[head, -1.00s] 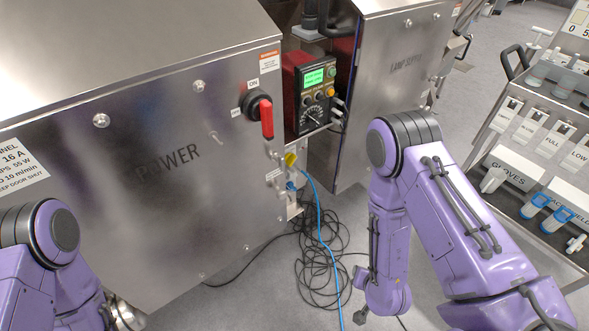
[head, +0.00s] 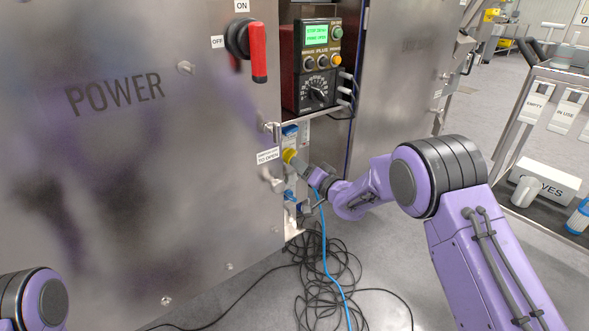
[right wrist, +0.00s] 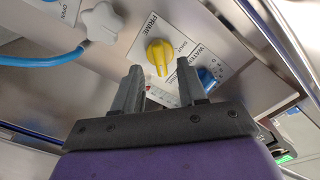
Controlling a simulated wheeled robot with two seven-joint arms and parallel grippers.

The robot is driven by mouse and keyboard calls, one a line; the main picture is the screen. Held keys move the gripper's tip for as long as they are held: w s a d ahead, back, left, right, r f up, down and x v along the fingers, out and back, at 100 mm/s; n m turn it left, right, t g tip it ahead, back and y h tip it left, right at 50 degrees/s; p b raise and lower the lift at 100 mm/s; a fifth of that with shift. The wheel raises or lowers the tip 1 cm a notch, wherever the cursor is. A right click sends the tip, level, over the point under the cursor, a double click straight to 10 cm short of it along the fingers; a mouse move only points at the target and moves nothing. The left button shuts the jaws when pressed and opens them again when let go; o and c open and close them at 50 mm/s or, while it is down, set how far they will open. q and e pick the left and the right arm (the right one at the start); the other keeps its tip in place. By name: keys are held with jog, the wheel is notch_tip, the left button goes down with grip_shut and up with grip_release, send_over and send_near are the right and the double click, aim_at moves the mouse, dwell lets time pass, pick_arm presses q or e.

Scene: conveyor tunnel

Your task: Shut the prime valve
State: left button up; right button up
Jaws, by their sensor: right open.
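The prime valve is a yellow knob (right wrist: 159,55) on a pale panel in the right wrist view, beside a label reading PRIME and SHUT. In the head view the right gripper (head: 304,168) reaches in close to the knob from the right. My left gripper is not in view.
A blue knob (right wrist: 208,78) labelled WATER sits close right of the yellow one; a white star knob (right wrist: 101,22) and blue hose (right wrist: 45,61) are left. A red power handle (head: 258,52) and controller (head: 316,65) are above. Cables (head: 325,275) lie on the floor.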

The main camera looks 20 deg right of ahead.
aim_at(289, 156)
jog(key=shift+b+x, duration=0.35)
jog(key=shift+x, duration=1.55)
grip_shut()
jog(key=shift+n, duration=0.3)
jog(key=shift+w+d+f+n+p, duration=0.1)
jog(key=shift+d+n+p, duration=0.1)
jog(key=shift+n, duration=2.65)
jog(key=shift+d+n+p, duration=0.1)
jog(key=shift+n+p, duration=0.1)
jog(key=shift+n, duration=2.7)
jog(key=shift+d+f+n+p, duration=0.1)
jog(key=shift+n+p, duration=0.1)
jog(key=shift+n, duration=2.65)
